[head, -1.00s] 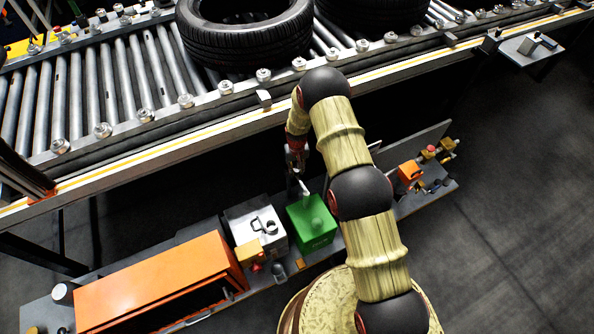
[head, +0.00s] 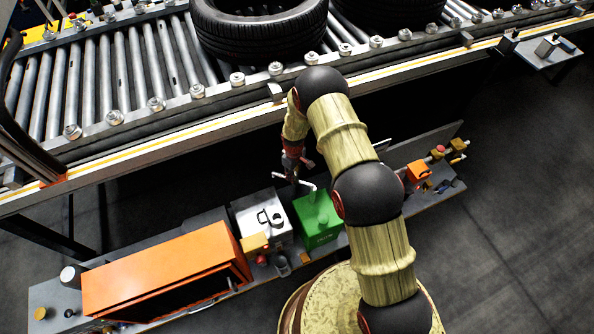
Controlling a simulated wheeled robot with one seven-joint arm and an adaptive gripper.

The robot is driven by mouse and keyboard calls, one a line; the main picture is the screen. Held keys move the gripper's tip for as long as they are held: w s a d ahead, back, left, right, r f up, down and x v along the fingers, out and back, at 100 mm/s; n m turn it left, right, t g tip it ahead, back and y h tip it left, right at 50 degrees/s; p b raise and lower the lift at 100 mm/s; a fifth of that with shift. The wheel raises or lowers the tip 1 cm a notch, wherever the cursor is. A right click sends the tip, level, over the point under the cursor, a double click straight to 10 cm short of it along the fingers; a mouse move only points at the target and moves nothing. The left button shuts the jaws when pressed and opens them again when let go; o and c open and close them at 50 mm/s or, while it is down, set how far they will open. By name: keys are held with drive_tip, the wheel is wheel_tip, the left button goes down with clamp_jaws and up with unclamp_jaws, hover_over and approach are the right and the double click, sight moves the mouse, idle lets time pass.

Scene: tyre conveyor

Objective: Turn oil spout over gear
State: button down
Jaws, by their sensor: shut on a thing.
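My gripper (head: 293,178) is at the lower end of my arm, above the bench between the grey metal box and the green box. It is small and partly hidden, and it is shut on a thin pale spout (head: 308,185). The spout's visible part points right, toward the back edge of the green box (head: 319,218). I cannot make out a gear clearly. A small round pale part (head: 277,217) sits on the grey metal box (head: 248,207), beside a dark curved handle. I cannot tell whether the spout is above it.
An orange cabinet (head: 165,268) fills the bench's left part. Small orange and yellow parts (head: 418,171) stand at its right end. A roller conveyor (head: 130,80) with black tyres (head: 262,35) runs behind. Its edge rail is close behind my gripper.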

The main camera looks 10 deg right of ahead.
drive_tip(key=s+n+p, duration=0.1)
drive_tip(key=s+n, duration=0.7)
drive_tip(key=n, duration=0.3)
drive_tip(key=shift+s+a+p, duration=0.2)
drive_tip(key=shift+a+p, duration=0.1)
drive_tip(key=shift+a, duration=0.05)
idle(0.3)
drive_tip(key=c, duration=1.5)
unclamp_jaws()
wheel_tip(320, 180, up, 12)
